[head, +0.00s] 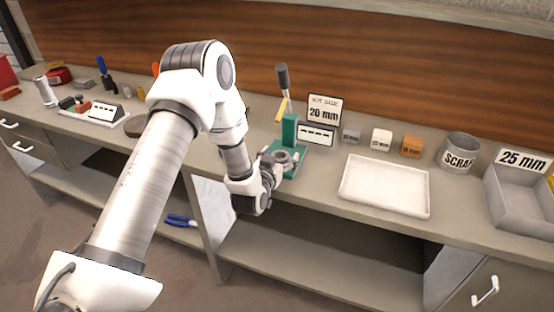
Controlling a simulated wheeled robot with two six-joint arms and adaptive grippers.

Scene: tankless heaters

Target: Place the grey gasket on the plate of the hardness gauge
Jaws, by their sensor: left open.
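The green gauge (290,129) stands on the bench right of centre, with a column, a black-handled lever and a green base. A grey ring-shaped piece (283,156), which looks like the gasket, shows over its base. I cannot tell whether it rests flat on the plate or is part of the gauge. My left gripper (279,165) is open at the front of the base, its fingers close around the ring. The gripper partly hides the ring and base. My right gripper is not in view.
A display (317,135) and a "20 mm" sign (323,109) stand beside the gauge. Small blocks (381,140), a scrap can (460,152), an empty white tray (385,186) and a "25 mm" bin (517,203) are to the right.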

